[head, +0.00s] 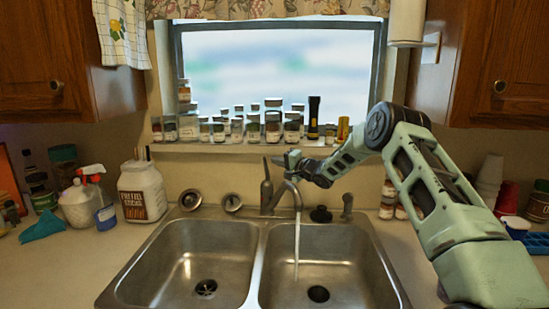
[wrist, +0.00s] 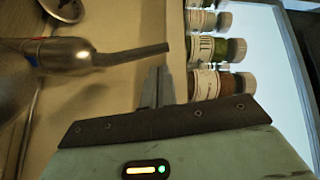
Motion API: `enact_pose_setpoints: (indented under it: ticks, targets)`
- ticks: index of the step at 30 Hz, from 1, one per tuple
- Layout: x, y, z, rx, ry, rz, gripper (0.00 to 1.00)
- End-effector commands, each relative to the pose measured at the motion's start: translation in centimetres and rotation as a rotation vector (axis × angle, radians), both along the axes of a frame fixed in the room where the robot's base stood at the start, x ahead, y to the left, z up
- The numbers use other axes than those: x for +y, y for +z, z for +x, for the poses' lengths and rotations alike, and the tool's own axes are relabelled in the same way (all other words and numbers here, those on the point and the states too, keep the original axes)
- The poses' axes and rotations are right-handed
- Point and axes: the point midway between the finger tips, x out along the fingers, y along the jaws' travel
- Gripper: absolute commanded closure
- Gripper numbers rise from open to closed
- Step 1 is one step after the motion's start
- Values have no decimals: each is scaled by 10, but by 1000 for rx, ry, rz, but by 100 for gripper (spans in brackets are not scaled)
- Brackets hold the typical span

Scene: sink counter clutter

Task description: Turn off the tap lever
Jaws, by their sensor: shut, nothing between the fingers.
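The metal tap (head: 267,199) stands behind the double sink, its spout over the right basin. A thin stream of water (head: 297,245) runs from the spout. The tap lever (head: 265,169) points up from the tap body; in the wrist view the lever (wrist: 135,54) sticks out from the rounded tap body (wrist: 62,55). My gripper (head: 277,160) is beside the lever's upper part, just to its right in the head view. Its fingers (wrist: 157,78) are shut and empty near the lever's tip in the wrist view. I cannot tell whether they touch it.
Several spice jars (head: 240,129) line the window sill behind the tap. A black flashlight (head: 313,117) stands there too. A white jug (head: 142,191) and a spray bottle (head: 100,198) stand left of the sink (head: 260,262). Both basins look empty of dishes.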

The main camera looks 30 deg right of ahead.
Motion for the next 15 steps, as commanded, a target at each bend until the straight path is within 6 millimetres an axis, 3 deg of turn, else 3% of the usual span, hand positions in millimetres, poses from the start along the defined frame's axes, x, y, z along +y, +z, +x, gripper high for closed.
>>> enact_pose_setpoints:
  ticks: [6, 15]
  targets:
    - [4, 0, 13, 0, 0, -1, 100]
    - [5, 0, 14, 0, 0, -1, 100]
